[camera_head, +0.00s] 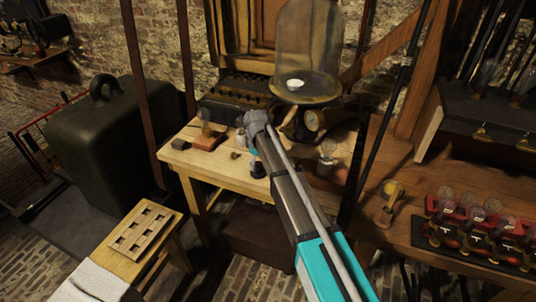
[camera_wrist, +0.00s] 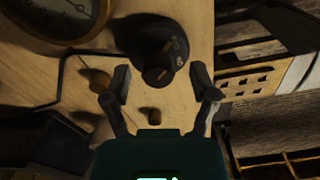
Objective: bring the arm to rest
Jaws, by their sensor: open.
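My gripper (camera_wrist: 163,95) shows in the wrist view with its two fingers apart and nothing between them. It is over the wooden table, with a dark round-based object (camera_wrist: 155,45) just beyond the fingertips. In the head view my arm reaches up from the lower middle to the wooden table (camera_head: 185,160). The gripper's fingers are hard to make out there, since the arm covers them.
A glass bell jar (camera_head: 308,45) stands at the table's back. A slotted wooden rack (camera_head: 142,230) lies on a small stand at lower left.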

